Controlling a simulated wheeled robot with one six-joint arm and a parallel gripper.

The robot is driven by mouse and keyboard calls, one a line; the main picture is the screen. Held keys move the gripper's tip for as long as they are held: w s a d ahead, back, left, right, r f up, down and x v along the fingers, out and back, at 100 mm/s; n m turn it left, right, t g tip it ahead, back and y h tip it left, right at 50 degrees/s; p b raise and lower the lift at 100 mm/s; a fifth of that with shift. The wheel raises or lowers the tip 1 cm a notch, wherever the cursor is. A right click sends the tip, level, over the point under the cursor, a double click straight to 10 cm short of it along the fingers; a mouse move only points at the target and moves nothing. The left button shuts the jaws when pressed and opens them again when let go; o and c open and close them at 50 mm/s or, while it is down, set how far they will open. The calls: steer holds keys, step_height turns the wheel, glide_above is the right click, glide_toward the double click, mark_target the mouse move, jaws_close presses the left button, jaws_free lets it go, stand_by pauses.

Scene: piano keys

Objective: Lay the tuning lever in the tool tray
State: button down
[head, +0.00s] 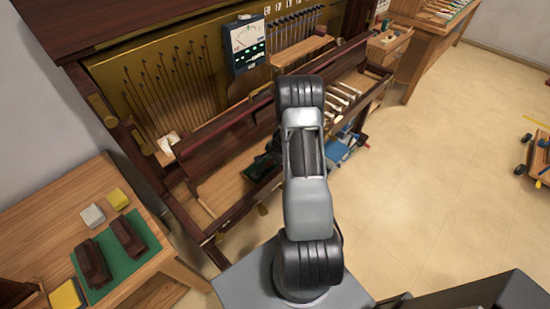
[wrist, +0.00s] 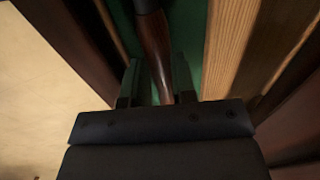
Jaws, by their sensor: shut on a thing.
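In the wrist view my gripper (wrist: 155,78) is shut on the tuning lever (wrist: 155,42), around its reddish-brown wooden handle. The lever's dark metal part runs on past the top edge of the view, so its far end is out of sight. Behind the lever lies a green lined surface (wrist: 195,35) between wooden edges, which looks like the tool tray. I cannot tell whether the lever touches the green lining. In the head view my own arm hides the gripper and the lever.
A pale wooden strip (wrist: 232,40) borders the green at the right. In the head view the opened piano (head: 160,85) has a tuning meter (head: 246,42) on it. A side table (head: 40,215) at the left holds dark blocks on a green mat (head: 125,262). Open floor (head: 440,190) lies at the right.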

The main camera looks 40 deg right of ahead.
steer(key=shift+f, duration=0.1)
stand_by(0.3)
steer(key=c, duration=0.9)
jaws_free()
steer(key=shift+o, duration=0.2)
steer(key=p+v, duration=0.3)
steer(key=v, duration=0.4)
steer(key=shift+s, duration=0.5)
